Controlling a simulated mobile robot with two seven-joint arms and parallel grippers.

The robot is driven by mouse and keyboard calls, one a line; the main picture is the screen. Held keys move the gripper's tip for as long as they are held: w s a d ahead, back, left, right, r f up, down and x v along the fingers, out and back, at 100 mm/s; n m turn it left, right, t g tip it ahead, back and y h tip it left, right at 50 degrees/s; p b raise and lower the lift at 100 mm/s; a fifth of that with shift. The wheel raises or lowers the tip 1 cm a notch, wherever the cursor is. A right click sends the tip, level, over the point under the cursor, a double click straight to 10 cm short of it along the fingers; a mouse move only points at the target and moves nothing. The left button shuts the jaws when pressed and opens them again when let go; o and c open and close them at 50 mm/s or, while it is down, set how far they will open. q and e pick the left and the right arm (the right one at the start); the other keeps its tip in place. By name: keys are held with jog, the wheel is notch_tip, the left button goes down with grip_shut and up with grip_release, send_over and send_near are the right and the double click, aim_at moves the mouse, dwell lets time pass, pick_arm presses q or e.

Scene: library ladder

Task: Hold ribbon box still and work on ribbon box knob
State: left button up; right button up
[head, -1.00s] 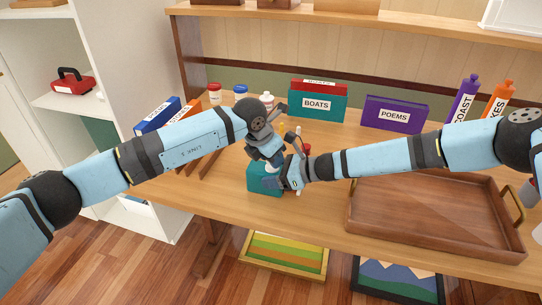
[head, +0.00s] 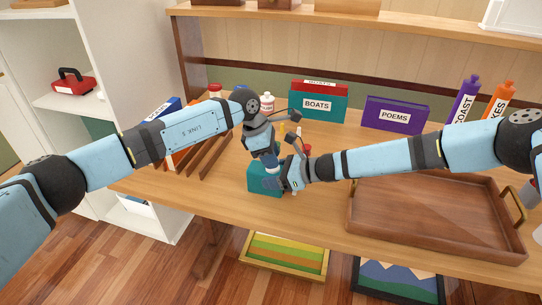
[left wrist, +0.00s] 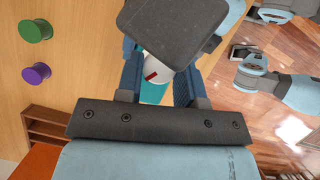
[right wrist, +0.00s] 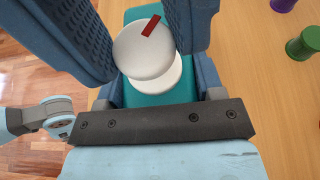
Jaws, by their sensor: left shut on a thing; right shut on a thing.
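The ribbon box (head: 262,183) is a small teal box on the desk, near the front edge. My right gripper (head: 283,183) comes in low from the right and is shut on the teal box. The grippers hide part of the box in the head view.
A wooden tray (head: 440,251) stands close on the right. Behind are a teal BOATS box (head: 316,105), a purple POEMS box (head: 396,115) and bottles. Green (left wrist: 35,30) and purple (left wrist: 36,73) spools stand near the box. Wooden dividers (head: 205,153) are at left.

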pick_arm(q)
jog(key=m, duration=0.2)
jog(key=m+g, duration=0.1)
jog(key=m, duration=0.1)
jog(key=shift+w+m+g+y, duration=0.15)
jog(key=shift+m+g+y, duration=0.15)
jog(key=shift+d+m+g+y, duration=0.1)
jog(key=shift+m+g+y, duration=0.2)
jog(key=shift+m, duration=0.85)
jog(key=shift+m+g+y, duration=0.2)
jog(key=shift+m+g, duration=0.2)
jog(key=shift+m, duration=0.75)
jog(key=o, duration=0.7)
jog(key=shift+c, duration=0.2)
jog(key=shift+w+r, duration=0.1)
jog(key=v, duration=1.2)
jog(key=shift+o, duration=0.4)
